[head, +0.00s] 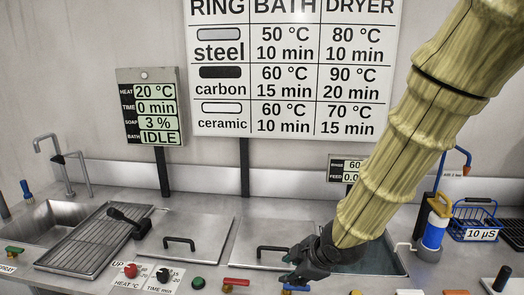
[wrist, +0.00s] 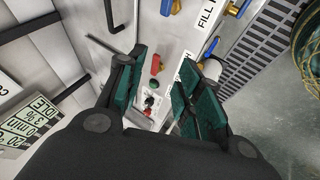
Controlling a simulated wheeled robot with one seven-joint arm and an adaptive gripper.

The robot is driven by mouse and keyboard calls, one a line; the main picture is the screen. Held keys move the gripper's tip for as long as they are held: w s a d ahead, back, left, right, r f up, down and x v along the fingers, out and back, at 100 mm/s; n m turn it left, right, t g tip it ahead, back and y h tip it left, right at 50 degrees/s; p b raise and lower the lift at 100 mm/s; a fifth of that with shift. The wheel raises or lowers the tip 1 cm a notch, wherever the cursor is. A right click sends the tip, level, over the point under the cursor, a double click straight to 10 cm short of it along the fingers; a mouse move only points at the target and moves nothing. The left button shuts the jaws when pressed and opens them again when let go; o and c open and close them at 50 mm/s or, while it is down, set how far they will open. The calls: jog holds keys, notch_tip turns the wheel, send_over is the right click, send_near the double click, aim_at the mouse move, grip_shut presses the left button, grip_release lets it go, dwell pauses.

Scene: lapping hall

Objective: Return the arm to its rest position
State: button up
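My arm (head: 395,145), in a pale yellow ribbed sleeve, reaches down from the upper right of the head view to the front of the steel bench. My gripper (head: 292,271) is dark with green finger pads. It is at the front edge of the bench, beside the lid with a black handle. In the wrist view my gripper (wrist: 160,98) has its two fingers apart with nothing held between them. The bench front with its knobs shows beyond the gap. The arm hides part of the open bath behind it.
Two lids with black handles, a draining rack (head: 95,240) and a sink (head: 45,222) fill the bench's left. A blue basket (head: 474,222) and a blue-and-yellow bottle (head: 434,228) stand right of my arm. Knobs, including a red one (head: 130,270), line the front. Signs hang behind.

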jog(key=s+d+f+m+g+b, duration=0.1)
jog(key=s+d+f+m, duration=0.2)
jog(key=f, duration=0.6)
jog(key=s+d+f+m+g+h+b, duration=0.1)
jog(key=s+f+m, duration=0.3)
jog(key=f, duration=0.5)
jog(key=s+d+f+m+g, duration=0.1)
jog(key=s+d+f+m, duration=0.1)
jog(key=s+f, duration=0.5)
jog(key=s+d+f+m+g+h+b, duration=0.1)
jog(key=s+d+f+m, duration=0.3)
jog(key=s+f, duration=0.5)
jog(key=s+d+f+m+g+h+b, duration=0.1)
jog(key=s+d+f+m, duration=0.3)
jog(key=s+f, duration=0.5)
jog(key=shift+s+d+f+g+h+b, duration=0.2)
jog(key=shift+d+f+g+h+b, duration=0.1)
jog(key=shift+d+f+g+h, duration=0.3)
jog(key=shift+a+f, duration=0.1)
jog(key=shift+a, duration=0.05)
